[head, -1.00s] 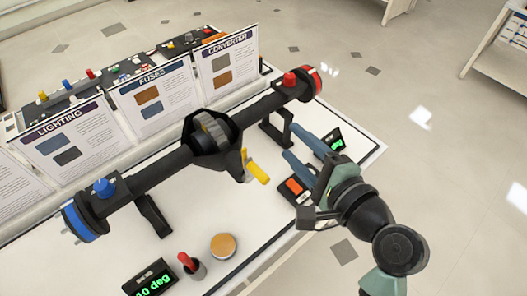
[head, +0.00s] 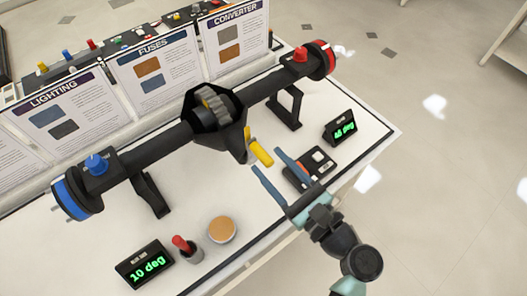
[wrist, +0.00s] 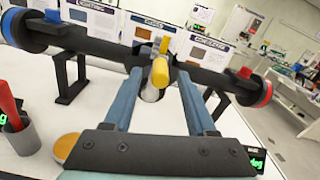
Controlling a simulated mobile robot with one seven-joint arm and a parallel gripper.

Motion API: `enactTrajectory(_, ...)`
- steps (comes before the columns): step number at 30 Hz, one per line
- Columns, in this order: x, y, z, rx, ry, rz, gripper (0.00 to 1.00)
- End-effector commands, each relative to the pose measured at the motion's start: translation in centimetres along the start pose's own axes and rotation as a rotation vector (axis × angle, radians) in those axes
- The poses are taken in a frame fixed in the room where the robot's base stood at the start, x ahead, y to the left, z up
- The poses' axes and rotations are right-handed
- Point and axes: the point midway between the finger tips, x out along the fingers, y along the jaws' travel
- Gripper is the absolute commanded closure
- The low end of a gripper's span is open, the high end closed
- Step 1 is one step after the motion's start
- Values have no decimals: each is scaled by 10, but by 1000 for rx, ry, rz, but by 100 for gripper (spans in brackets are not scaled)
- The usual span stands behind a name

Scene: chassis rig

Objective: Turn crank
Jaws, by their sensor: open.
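A black axle rig (head: 155,157) spans the white table, with a blue disc at its left end and a red disc at its right end. Its open central housing (head: 205,118) shows grey gears. The crank with a yellow handle (head: 261,153) sticks out from the front of the housing. My gripper (head: 265,160) is open, with one blue finger on each side of the handle's near end. In the wrist view the yellow handle (wrist: 160,72) appears between the two fingers, which look apart from it.
A blue knob (head: 96,165) and a red knob (head: 300,54) top the axle. Displays (head: 146,268) (head: 340,127), a switch box (head: 310,167), a red-handled tool in a cup (head: 188,250) and an orange disc (head: 222,229) stand in front. Sign boards (head: 152,68) line the back.

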Motion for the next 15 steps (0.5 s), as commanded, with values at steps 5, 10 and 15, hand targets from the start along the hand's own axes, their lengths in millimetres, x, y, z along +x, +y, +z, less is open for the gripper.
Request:
enactTrajectory(5,24,0,1,-2,0,3,43)
enactTrajectory(10,32,0,0,-2,1,1,43)
enactTrajectory(15,33,0,0,-1,1,0,43)
